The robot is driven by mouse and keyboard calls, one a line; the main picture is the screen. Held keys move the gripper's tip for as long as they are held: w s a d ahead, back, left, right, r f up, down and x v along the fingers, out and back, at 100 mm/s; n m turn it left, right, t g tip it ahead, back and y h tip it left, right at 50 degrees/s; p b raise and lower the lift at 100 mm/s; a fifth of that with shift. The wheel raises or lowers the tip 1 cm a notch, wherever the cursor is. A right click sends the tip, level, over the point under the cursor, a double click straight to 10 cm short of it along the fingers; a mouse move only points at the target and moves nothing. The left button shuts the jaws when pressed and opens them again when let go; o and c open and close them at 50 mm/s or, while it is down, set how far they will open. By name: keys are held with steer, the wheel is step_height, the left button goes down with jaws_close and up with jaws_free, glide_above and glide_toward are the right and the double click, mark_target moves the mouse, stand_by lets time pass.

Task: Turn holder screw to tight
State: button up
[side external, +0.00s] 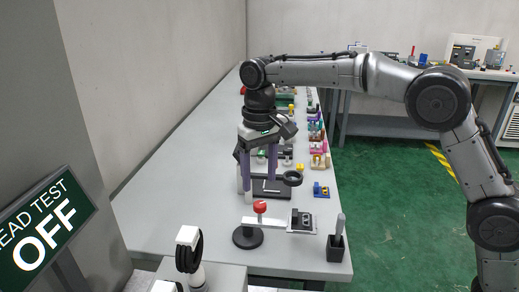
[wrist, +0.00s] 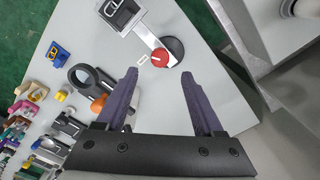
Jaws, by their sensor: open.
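A holder with a round black base (side external: 247,237) and a pale arm stands near the front of the table. A red knob (side external: 260,206), which looks like the holder screw, sits on top of it. In the wrist view, the red knob (wrist: 160,58) shows just beyond and between my fingertips, with a small white label beside it. My gripper (side external: 259,180) is open and empty, fingers pointing down, behind the knob in the side view. In the wrist view my gripper (wrist: 158,75) has its two purple fingers wide apart, not touching the knob.
The holder's arm ends at a grey-black block (side external: 301,221). A black ring stand (side external: 291,179) and a blue-yellow part (side external: 321,190) are nearby. A screen (side external: 42,230) reads OFF.

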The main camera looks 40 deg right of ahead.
mark_target(259, 203)
step_height(259, 203, up, 7)
steer(key=shift+r, duration=0.2)
stand_by(0.4)
step_height(259, 203, down, 14)
steer(key=n, duration=0.9)
steer(key=shift+f, duration=0.1)
jaws_close()
stand_by(0.4)
